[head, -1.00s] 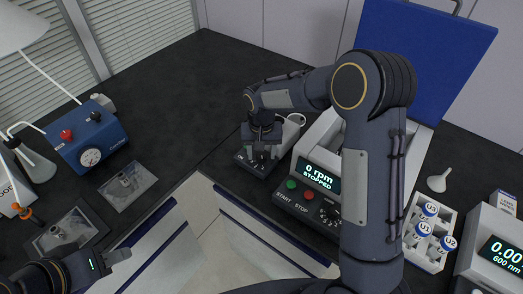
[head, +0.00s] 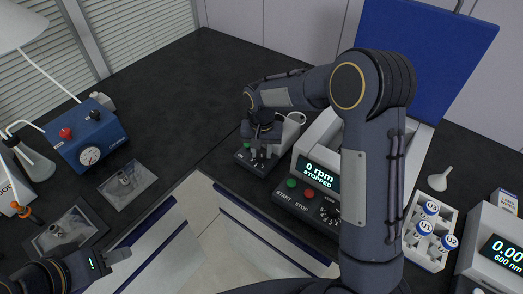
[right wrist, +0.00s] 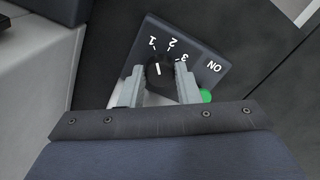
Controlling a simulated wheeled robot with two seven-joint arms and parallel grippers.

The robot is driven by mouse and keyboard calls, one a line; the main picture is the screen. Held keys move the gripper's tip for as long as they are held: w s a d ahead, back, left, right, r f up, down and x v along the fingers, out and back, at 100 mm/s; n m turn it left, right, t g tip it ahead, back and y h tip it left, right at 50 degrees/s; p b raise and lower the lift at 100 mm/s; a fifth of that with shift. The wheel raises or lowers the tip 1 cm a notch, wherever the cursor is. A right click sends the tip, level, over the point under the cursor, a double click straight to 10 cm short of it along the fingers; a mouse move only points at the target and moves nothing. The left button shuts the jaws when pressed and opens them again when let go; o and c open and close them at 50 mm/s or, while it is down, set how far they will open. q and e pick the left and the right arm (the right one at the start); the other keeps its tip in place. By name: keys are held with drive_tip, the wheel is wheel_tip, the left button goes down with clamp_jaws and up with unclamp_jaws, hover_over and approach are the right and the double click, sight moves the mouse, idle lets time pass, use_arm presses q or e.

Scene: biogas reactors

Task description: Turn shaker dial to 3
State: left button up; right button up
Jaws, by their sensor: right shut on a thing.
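The pointer faces roughly the 1. My right gripper (right wrist: 160,84) is shut on the dial, one finger on each side. In the head view my right gripper (head: 262,152) reaches down onto the small shaker's front panel (head: 243,157) and hides the dial. My left gripper (head: 120,256) is at the lower left, away from the shaker; its finger gap cannot be made out.
A green part (right wrist: 206,95) sits beside the dial. A larger machine with a display (head: 319,174) reading 0 rpm STOPPED stands right of the shaker. A vial rack (head: 425,257) is further right, and a blue pump box (head: 87,137) is left.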

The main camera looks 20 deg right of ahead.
drive_tip(key=m+b, duration=0.1)
drive_tip(key=m, duration=1.1)
drive_tip(key=shift+r+p, duration=0.1)
drive_tip(key=shift+p, duration=0.2)
drive_tip(key=m+p, duration=0.1)
drive_tip(key=m, duration=0.3)
drive_tip(key=shift+w+m, duration=0.1)
drive_tip(key=shift+m, duration=0.2)
drive_tip(key=o, duration=1)
